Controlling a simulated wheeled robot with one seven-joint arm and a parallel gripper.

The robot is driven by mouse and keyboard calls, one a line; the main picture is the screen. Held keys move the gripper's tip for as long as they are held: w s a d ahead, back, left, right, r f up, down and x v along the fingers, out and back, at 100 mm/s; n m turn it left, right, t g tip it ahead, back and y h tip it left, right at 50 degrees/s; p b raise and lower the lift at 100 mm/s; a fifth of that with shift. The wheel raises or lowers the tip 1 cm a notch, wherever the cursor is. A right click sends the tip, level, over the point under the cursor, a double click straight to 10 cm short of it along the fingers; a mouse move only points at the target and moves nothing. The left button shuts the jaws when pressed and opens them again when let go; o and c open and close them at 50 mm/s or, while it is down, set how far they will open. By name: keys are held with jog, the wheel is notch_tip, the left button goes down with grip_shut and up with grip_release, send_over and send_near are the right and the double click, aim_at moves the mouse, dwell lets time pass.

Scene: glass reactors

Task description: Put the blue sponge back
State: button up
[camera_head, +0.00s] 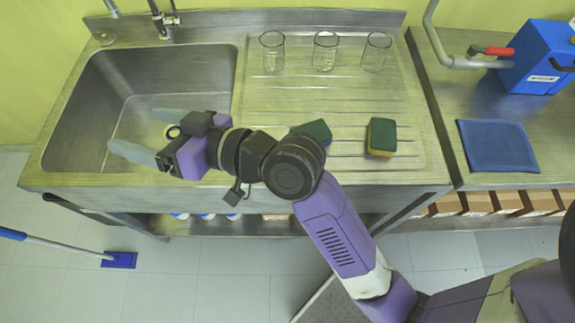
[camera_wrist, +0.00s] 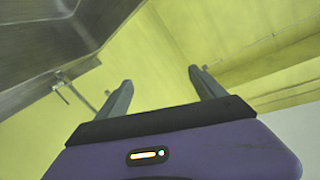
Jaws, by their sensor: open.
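A sponge with a dark green top and yellow side (camera_head: 381,138) lies on the right of the drainboard. A second dark green, slightly bluish sponge (camera_head: 318,130) lies to its left, partly hidden behind my arm. My gripper (camera_head: 132,129) is over the sink, fingers pointing left and spread apart. In the wrist view my gripper (camera_wrist: 160,76) is open with nothing between the fingers.
The metal sink basin (camera_head: 100,90) is at the left. Three glass beakers (camera_head: 325,52) stand along the drainboard's back. A blue mat (camera_head: 498,146) and a blue container (camera_head: 540,60) are on the right counter. The yellow wall (camera_wrist: 215,35) fills much of the wrist view.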

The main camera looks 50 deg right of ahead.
jog(key=s+d+f+m+h, duration=0.35)
jog(key=s+f, duration=0.25)
jog(key=s, duration=0.2)
jog(key=s+d+f+m+h, duration=0.25)
jog(key=s+d+f, duration=0.2)
jog(key=s, duration=0.35)
jog(key=s+d+n, duration=0.2)
jog(key=s+d, duration=0.1)
jog(key=s, duration=0.5)
jog(key=s+d+n+h, duration=0.1)
jog(key=s+d+n, duration=0.2)
jog(key=s, duration=0.5)
jog(key=shift+d+r+h, duration=0.15)
jog(key=shift+d+h, duration=0.15)
jog(key=shift+d, duration=0.1)
jog(key=shift+f, duration=0.3)
